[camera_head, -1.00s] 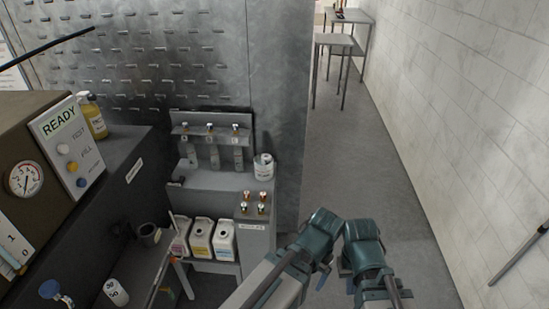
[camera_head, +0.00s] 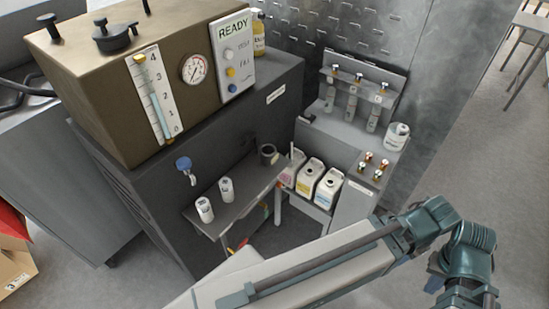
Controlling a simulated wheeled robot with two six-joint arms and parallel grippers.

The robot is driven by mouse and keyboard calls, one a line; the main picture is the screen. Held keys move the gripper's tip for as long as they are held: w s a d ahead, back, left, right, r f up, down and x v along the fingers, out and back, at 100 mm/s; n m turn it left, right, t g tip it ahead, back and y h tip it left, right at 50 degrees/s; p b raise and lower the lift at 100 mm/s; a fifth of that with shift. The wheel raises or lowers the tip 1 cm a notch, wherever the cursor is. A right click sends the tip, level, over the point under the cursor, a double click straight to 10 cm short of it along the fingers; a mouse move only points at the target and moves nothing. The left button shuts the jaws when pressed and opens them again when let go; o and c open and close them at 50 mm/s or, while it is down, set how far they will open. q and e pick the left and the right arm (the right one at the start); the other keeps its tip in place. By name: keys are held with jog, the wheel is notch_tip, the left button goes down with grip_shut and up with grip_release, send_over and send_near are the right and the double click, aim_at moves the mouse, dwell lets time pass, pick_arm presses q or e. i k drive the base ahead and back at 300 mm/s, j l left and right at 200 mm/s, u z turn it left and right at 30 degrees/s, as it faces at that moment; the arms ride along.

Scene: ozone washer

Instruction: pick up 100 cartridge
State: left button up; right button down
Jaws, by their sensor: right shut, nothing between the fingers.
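Two small white cylinders with dark print stand on the grey shelf (camera_head: 243,197) under the brown machine. The nearer cylinder (camera_head: 204,210) is at the left, and the other cylinder (camera_head: 227,190) is just behind it to the right. Their print is too small to read, so I cannot tell which is the 100 cartridge. More cylinders (camera_head: 352,108) hang in a rack with brass-coloured knobs at the back. My right arm crosses the lower right, well away from the shelf. Its fingers are out of the picture. My left gripper is not in view.
A dark cup (camera_head: 267,153) stands on the shelf's far end. Several jugs (camera_head: 311,177) sit right of it. A white can (camera_head: 396,136) stands near the rack. The machine (camera_head: 110,85) with its gauge is at upper left, and a cardboard box (camera_head: 14,268) is at lower left.

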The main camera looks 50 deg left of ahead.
aim_at(202, 205)
jog(key=l+u, duration=0.1)
jog(key=u, duration=0.35)
jog(key=l+u, duration=0.1)
jog(key=u, duration=0.4)
jog(key=l+u, duration=0.1)
jog(key=u, duration=0.35)
jog(key=l+u, duration=0.15)
jog(key=u, duration=0.3)
